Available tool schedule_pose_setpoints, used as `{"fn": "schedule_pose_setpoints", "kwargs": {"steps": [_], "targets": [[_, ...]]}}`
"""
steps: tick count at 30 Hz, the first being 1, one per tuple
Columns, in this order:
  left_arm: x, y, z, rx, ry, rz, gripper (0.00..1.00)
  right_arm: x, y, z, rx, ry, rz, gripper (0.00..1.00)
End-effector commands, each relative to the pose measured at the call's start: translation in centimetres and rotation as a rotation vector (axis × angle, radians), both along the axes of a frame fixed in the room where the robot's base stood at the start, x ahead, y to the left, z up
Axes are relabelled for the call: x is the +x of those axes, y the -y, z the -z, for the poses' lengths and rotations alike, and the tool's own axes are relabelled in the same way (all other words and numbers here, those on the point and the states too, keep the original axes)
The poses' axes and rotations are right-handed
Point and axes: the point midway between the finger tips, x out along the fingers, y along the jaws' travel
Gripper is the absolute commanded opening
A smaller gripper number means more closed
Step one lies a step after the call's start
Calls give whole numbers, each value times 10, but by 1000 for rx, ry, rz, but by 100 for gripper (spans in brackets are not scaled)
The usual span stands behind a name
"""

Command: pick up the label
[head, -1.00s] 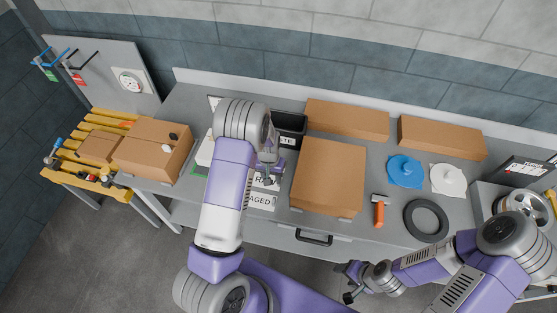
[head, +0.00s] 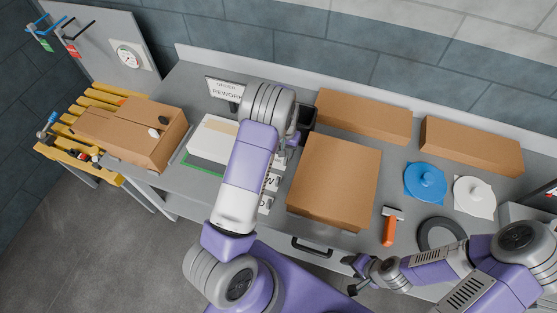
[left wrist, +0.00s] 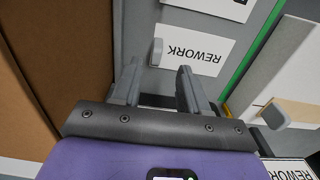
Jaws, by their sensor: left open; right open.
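A white label (left wrist: 190,50) printed REWORK lies on the grey bench in the left wrist view, with a small grey tab at its edge. My left gripper (left wrist: 158,68) is open and empty, its fingertips beside the label's near edge; whether they touch the bench I cannot tell. A second white label (left wrist: 215,4) is cut off at the top. In the head view my left arm hides most of the labels; edges of some (head: 270,186) show beside it. My right gripper (head: 354,275) is open and empty in front of the bench.
A large cardboard box (head: 335,182) stands right of the labels. A white box (head: 212,138) sits on a green-edged area to the left. An order sign (head: 226,89) reads REWORK. A hammer (head: 390,230) and blue disc (head: 425,182) lie further right.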

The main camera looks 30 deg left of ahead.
Motion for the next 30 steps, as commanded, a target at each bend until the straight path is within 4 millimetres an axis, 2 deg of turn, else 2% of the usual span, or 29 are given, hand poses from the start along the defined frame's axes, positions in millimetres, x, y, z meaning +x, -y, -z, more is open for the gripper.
{"fn": "schedule_pose_setpoints", "kwargs": {"steps": [12,21,30], "targets": [[1,5,54,0,0,1,44,0,0,-2,0,0,0,60],[1,5,59,0,1,1,44,0,0,-2,0,0,0,60],[1,5,58,0,1,1,0,0,0,-2,0,0,0,60]]}}
